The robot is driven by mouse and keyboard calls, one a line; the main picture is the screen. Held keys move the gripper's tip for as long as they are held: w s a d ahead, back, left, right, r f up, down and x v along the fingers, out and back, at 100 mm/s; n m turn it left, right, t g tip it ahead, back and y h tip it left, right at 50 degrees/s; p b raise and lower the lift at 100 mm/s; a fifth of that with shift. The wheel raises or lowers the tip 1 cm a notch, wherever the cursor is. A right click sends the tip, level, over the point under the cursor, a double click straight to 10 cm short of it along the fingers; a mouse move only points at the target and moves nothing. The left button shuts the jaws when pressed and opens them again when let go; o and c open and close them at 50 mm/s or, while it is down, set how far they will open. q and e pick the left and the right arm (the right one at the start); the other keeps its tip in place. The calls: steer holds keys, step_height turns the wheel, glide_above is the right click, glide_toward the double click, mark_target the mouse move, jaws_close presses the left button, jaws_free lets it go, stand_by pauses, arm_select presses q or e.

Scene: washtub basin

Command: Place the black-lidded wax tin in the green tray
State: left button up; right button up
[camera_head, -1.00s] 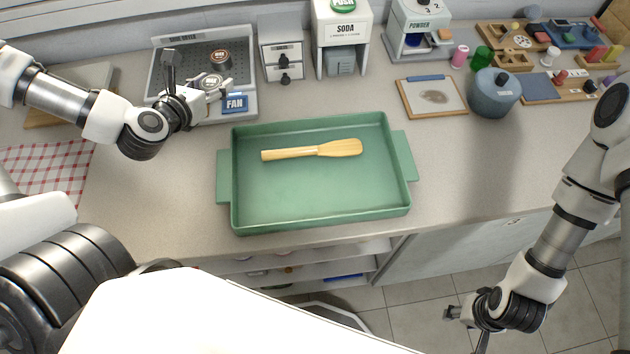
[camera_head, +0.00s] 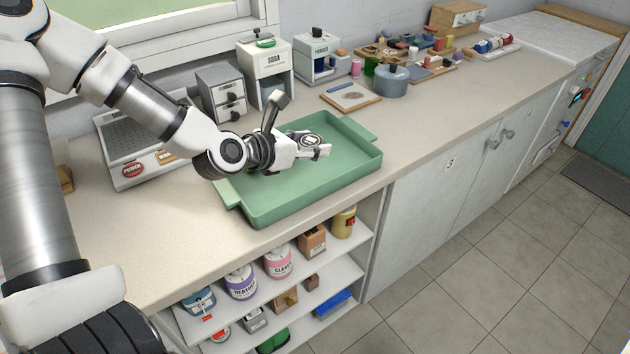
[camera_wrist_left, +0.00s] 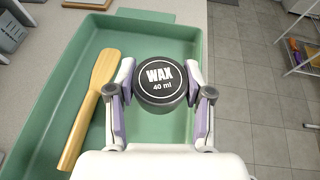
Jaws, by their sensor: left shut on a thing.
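The wax tin, with a black lid reading "WAX 40 ml" (camera_wrist_left: 160,80), is between the fingers of my left gripper (camera_wrist_left: 160,98) in the left wrist view. In the head view the tin (camera_head: 310,140) shows at the tips of the left gripper (camera_head: 315,149), over the green tray (camera_head: 290,208). The gripper is shut on it. I cannot tell whether the tin touches the tray floor. The green tray also shows in the left wrist view (camera_wrist_left: 60,130). My right gripper is out of view.
A wooden paddle (camera_wrist_left: 92,105) lies in the tray, left of the tin in the left wrist view. Open shelves (camera_head: 265,300) hold several tubs below.

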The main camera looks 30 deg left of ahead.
mark_target(311, 180)
arm_select(q)
step_height(311, 180, down, 8)
steer(key=shift+r+b, duration=0.25)
steer(key=shift+b, duration=0.1)
steer(key=shift+w+a+f, duration=0.15)
steer(key=shift+w, duration=0.05)
steer(key=shift+s+f, duration=0.1)
steer(key=o, duration=0.8)
steer(key=shift+o, duration=0.4)
